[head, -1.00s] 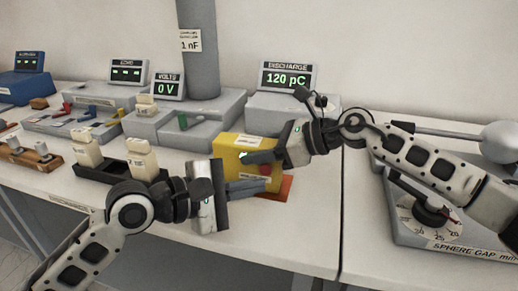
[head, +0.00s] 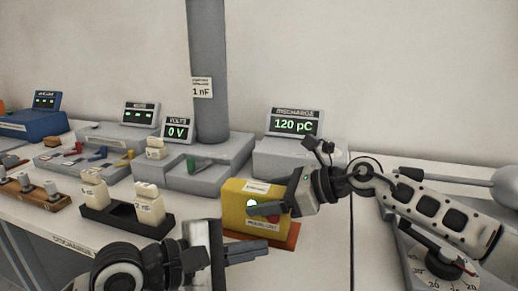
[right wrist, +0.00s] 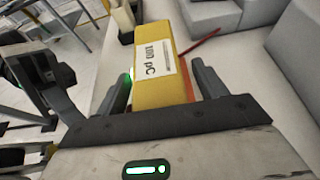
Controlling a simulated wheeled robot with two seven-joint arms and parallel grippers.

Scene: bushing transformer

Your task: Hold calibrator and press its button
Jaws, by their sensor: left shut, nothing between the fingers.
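The calibrator is a yellow box (head: 235,192) with a white label and a bright round light on its front face, on an orange-red mat (head: 291,240). My right gripper (head: 268,205) is at its right end, one finger across the front. In the right wrist view the yellow box (right wrist: 160,85), labelled 100 pC, lies between the spread fingers; a narrow gap shows at the right finger, and contact at the left is unclear. My left gripper (head: 262,249) is shut and empty, pointing right, below the box in the picture and in front of it.
A discharge display (head: 293,123) reads 120 pC on a grey block behind. A black tray (head: 125,216) with two cream blocks stands left of the calibrator. A sphere-gap unit with a dial (head: 437,268) is at the right. A grey column (head: 209,60) rises behind.

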